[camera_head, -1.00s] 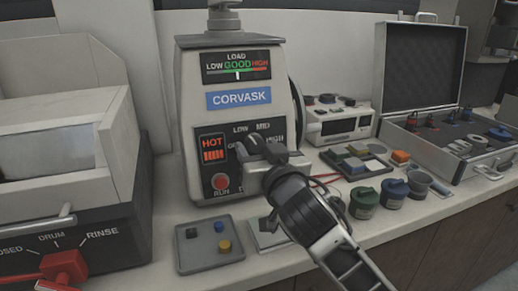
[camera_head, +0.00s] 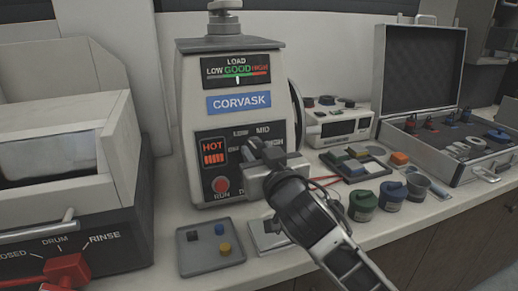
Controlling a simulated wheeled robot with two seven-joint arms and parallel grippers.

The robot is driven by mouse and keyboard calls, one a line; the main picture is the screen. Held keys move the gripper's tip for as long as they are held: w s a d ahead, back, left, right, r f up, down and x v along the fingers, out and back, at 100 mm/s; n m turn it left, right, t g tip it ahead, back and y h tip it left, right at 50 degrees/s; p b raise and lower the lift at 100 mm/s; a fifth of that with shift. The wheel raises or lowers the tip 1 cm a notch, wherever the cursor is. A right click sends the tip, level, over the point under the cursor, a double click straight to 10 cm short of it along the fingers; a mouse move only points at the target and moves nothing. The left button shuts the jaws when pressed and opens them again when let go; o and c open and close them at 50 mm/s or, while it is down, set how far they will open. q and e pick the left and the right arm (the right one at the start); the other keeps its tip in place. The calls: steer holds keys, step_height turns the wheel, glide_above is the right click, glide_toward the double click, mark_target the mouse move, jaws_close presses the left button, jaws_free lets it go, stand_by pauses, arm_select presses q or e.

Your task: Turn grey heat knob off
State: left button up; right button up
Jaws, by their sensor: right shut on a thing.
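The mounting press (camera_head: 187,127) stands upright on the bench, with a blue CORVASK label and a dark control panel. The panel has a lit red HOT sign (camera_head: 213,152), a red RUN button (camera_head: 221,184) and a dial marked LOW, MID and HIGH. My right gripper (camera_head: 258,152) is at this dial, shut on the grey heat knob. The knob is mostly hidden behind the fingers, so its exact setting cannot be read. The load gauge (camera_head: 237,69) has its white pointer in the green GOOD zone. My left gripper is not in view.
A grey tray (camera_head: 240,258) with small coloured pieces lies in front of the press. Green and blue jars (camera_head: 363,204) and a dark sorting tray stand to the right, near an open case (camera_head: 420,70). A white machine with a red lever (camera_head: 68,270) fills the left.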

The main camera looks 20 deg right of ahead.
steer(key=n+p, duration=0.2)
steer(key=n+y+p, duration=0.1)
steer(key=n, duration=0.1)
steer(key=n+p, duration=0.2)
steer(key=shift+d+r+y+p, duration=0.15)
steer(key=shift+r+y+p, duration=0.15)
steer(key=shift+p, duration=0.05)
steer(key=n+p, duration=0.2)
steer(key=n, duration=0.1)
steer(key=shift+g+y+p, duration=0.3)
steer(key=shift+g+p, duration=0.05)
steer(key=shift+g, duration=0.05)
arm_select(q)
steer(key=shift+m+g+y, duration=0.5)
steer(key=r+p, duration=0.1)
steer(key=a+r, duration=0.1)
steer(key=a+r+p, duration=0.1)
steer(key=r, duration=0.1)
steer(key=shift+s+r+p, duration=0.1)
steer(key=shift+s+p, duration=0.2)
arm_select(e)
steer(key=n, duration=0.2)
steer(key=shift+f+n, duration=0.1)
steer(key=shift+n, duration=0.3)
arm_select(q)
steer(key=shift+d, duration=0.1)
arm_select(e)
steer(key=shift+f+n, duration=0.1)
steer(key=shift+n, duration=0.2)
